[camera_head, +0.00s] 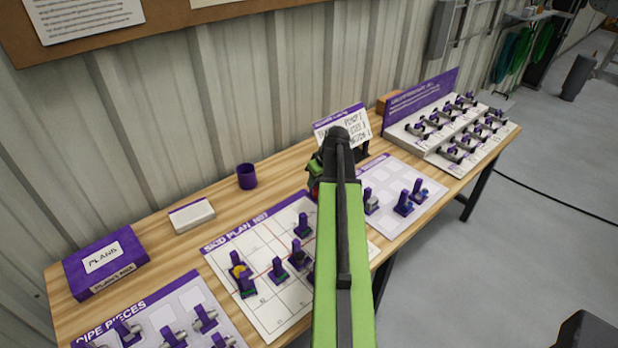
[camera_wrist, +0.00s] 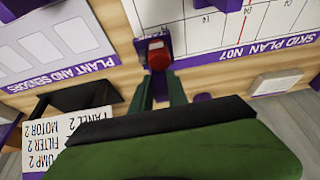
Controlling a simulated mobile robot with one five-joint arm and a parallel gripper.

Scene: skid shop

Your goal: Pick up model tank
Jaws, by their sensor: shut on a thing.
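My gripper (camera_wrist: 158,88) is shut on a small piece with a rounded red body and a purple part, which looks like the model tank (camera_wrist: 158,57). The piece sits between the two green fingertips in the wrist view, over the wooden table between two printed sheets. I cannot tell whether it touches the table. In the head view my green arm hides most of the gripper (camera_head: 315,172), and only a bit of red shows beside it.
The skid plan sheet (camera_head: 260,245) holds several purple-handled pieces. The plant and sensors sheet (camera_head: 385,172) holds a few more. A lettered card (camera_wrist: 78,138) stands behind. A purple cup (camera_head: 247,176), a white box (camera_head: 192,215) and a plans box (camera_head: 105,263) stand left.

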